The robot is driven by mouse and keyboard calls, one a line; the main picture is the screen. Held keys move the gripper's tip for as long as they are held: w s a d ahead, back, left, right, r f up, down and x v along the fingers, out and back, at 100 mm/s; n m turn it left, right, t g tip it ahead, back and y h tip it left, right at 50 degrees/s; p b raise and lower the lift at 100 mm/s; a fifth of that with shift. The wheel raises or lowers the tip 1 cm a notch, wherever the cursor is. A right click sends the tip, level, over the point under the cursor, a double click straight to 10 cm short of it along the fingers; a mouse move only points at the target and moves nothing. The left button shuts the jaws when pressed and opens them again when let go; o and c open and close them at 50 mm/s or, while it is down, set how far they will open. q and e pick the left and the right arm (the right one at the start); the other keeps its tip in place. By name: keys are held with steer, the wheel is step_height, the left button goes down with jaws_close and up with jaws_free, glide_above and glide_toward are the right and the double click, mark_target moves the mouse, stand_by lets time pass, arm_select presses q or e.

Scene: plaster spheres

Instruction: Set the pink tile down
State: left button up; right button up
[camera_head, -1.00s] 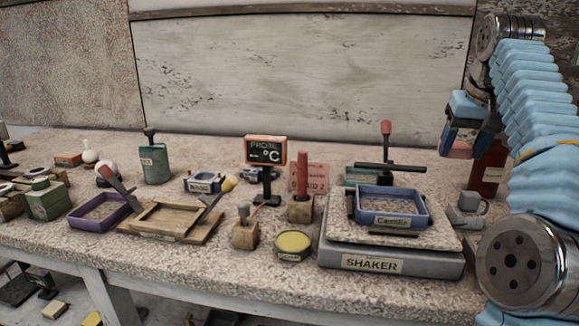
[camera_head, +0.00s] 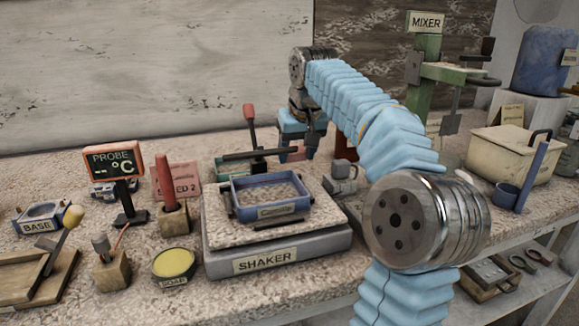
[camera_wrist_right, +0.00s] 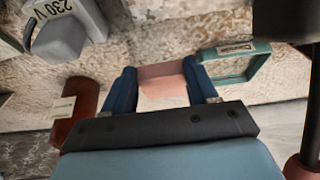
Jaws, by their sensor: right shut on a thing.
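My right gripper (camera_head: 300,143) is shut on the pink tile (camera_head: 295,154), behind the shaker (camera_head: 290,250) in the head view. In the right wrist view, the pink tile (camera_wrist_right: 162,80) sits between the two blue fingers of the right gripper (camera_wrist_right: 160,85). The speckled tabletop shows around it. I cannot tell whether the tile touches the table. Its lower part is partly hidden in the head view. My left gripper is not in view.
A teal tray (camera_wrist_right: 236,62) lies close to the right of the tile in the wrist view. A blue tray (camera_head: 268,207) rests on the shaker.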

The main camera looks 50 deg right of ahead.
mark_target(291, 160)
step_height(291, 160, down, 4)
steer(key=shift+f+b, duration=0.25)
steer(key=shift+b, duration=0.05)
steer(key=w+d+p, duration=0.1)
steer(key=w+d, duration=0.1)
steer(key=w, duration=0.1)
steer(key=shift+w+d+r+p, duration=0.1)
steer(key=shift+w+p, duration=0.2)
steer(key=shift+p, duration=0.05)
steer(key=shift+f, duration=0.7)
steer(key=shift+s+f, duration=0.1)
steer(key=o, duration=0.6)
steer(key=shift+b, duration=0.3)
steer(key=o, duration=0.5)
steer(key=shift+c, duration=0.2)
